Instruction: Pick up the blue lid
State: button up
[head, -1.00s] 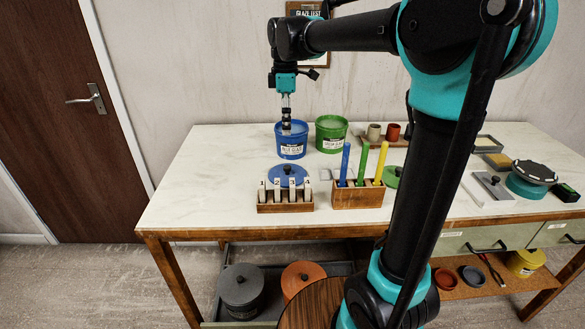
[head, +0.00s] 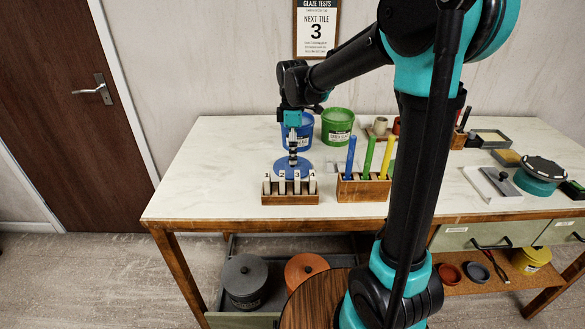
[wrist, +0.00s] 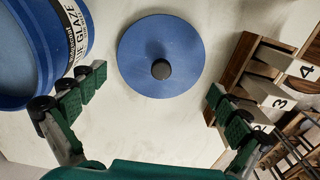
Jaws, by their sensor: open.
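The blue lid (head: 307,167) lies flat on the table, a round disc with a dark knob in its middle. It shows whole in the wrist view (wrist: 140,75), ahead of my fingertips and between their lines. My gripper (head: 293,160) is above the lid in the head view and covers part of it. In the wrist view my gripper (wrist: 152,100) is open, its green-padded fingers wide apart with nothing between them. The height of the fingertips over the knob is hard to tell.
The blue glaze bucket (wrist: 45,45) stands close by the left finger. A wooden rack of numbered tiles (wrist: 262,85) is close by the right finger. A green bucket (head: 337,125) and a wooden holder with coloured sticks (head: 362,189) stand to the right. The table's left side is clear.

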jog(key=shift+s+f, duration=0.1)
jog(key=shift+f, duration=2.15)
jog(key=c, duration=1.2)
